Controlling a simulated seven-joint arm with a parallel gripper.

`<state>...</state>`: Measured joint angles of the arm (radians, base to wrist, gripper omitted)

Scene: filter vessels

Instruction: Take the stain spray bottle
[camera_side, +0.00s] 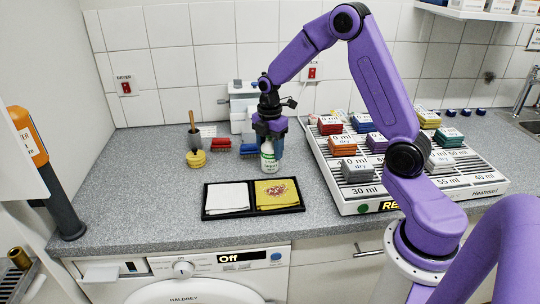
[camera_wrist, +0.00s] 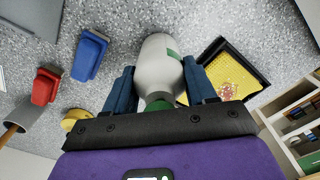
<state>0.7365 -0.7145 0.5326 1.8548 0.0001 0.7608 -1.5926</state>
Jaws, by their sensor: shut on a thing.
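The stain spray bottle (camera_side: 269,160) is white with a green label and stands upright below my gripper (camera_side: 268,138), behind the black tray. My gripper is shut on it, with blue fingers on both sides of the bottle. In the wrist view, the white bottle body (camera_wrist: 158,62) lies between the fingertips of my gripper (camera_wrist: 161,82), with a green part near the palm. I cannot tell whether its base touches the counter.
A black tray (camera_side: 254,212) in front holds a white cloth (camera_side: 228,197) and a stained yellow cloth (camera_side: 277,192). A red brush (camera_side: 221,145) and a blue brush (camera_side: 249,149) lie left. A slatted rack (camera_side: 352,206) with several coloured stacks stands right.

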